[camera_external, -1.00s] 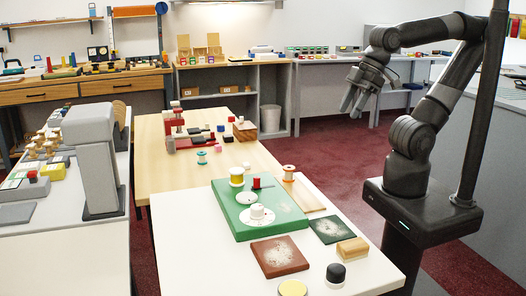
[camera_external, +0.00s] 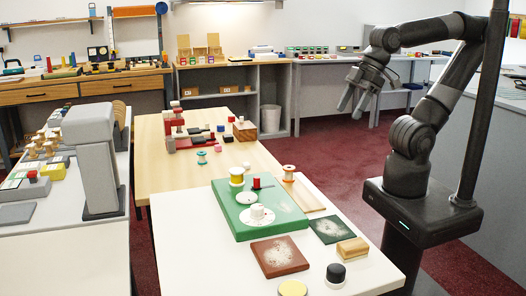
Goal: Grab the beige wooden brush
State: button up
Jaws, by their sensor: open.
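A small beige wooden block (camera_external: 352,248), which looks like the brush, lies on the white table (camera_external: 225,270) near its right edge. It sits just below a dark green square swatch (camera_external: 331,229) and above a black-topped white round piece (camera_external: 335,274). Its bristles cannot be made out. My gripper (camera_external: 352,105) is open and empty, raised in the air well above and behind the block, over the floor beyond the table. Its fingers point down.
A green board (camera_external: 231,221) with spools and white discs lies on the white table. A brown square swatch (camera_external: 280,257) and a yellow-topped round piece (camera_external: 293,288) are left of the block. A wooden table (camera_external: 150,155) with several small things stands behind.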

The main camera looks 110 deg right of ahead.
jog(key=g, duration=0.6)
send_over(353, 244)
notch_tip(353, 244, down, 13)
jog(key=f, duration=0.5)
jog(key=shift+s, duration=0.35)
jog(key=shift+w+f, duration=0.15)
jog(key=shift+f, duration=1.35)
jog(key=shift+w+f, duration=0.1)
jog(key=shift+f, duration=1.35)
jog(key=shift+c, duration=0.2)
